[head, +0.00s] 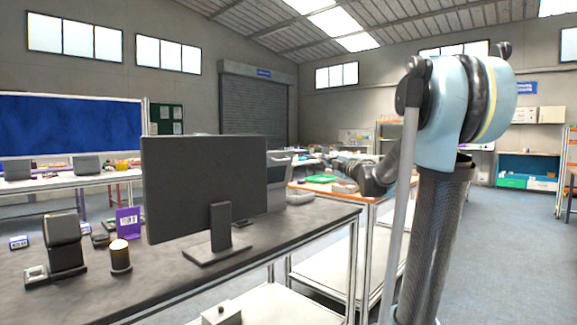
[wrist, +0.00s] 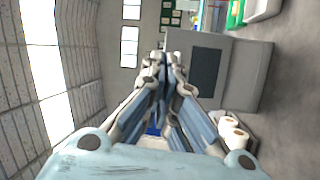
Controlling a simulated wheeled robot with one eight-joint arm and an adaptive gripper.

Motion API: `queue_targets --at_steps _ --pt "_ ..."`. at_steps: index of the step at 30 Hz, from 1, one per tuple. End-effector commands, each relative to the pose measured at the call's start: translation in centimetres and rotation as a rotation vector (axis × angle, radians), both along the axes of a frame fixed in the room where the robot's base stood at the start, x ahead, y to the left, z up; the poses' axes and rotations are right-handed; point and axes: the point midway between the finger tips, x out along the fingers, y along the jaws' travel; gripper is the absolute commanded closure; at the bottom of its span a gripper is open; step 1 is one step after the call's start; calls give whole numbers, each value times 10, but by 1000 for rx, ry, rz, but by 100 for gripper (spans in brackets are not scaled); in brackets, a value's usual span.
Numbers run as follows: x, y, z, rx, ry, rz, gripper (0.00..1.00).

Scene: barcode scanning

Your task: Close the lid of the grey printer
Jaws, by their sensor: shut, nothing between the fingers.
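A light grey device (head: 300,197), which looks like the grey printer, sits at the far right end of the dark bench, partly hidden behind the monitor. A raised grey panel (head: 281,157) shows above it; whether this is its lid I cannot tell. In the wrist view my gripper (wrist: 163,62) is shut and empty, its fingers together. Beside the fingers in that view is a large grey box shape (wrist: 240,75) with a dark panel; I cannot tell whether it is the printer. In the head view my forearm hides most of the gripper.
A black monitor (head: 205,188) stands on the dark bench (head: 290,230). A second table (head: 372,200) holds a green item (head: 322,179). White rolls (wrist: 235,132) show in the wrist view.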

Motion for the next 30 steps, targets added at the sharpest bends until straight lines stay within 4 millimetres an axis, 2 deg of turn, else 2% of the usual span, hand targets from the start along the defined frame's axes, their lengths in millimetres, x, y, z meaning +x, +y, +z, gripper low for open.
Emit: queue_targets --at_steps 3,6,14,30 --pt "4 29 -9 -101 -29 145 100" --pt "2 44 -18 -159 -40 229 100" --pt "5 61 -26 -203 -45 298 100" --pt "60 130 -21 -200 -46 295 100"
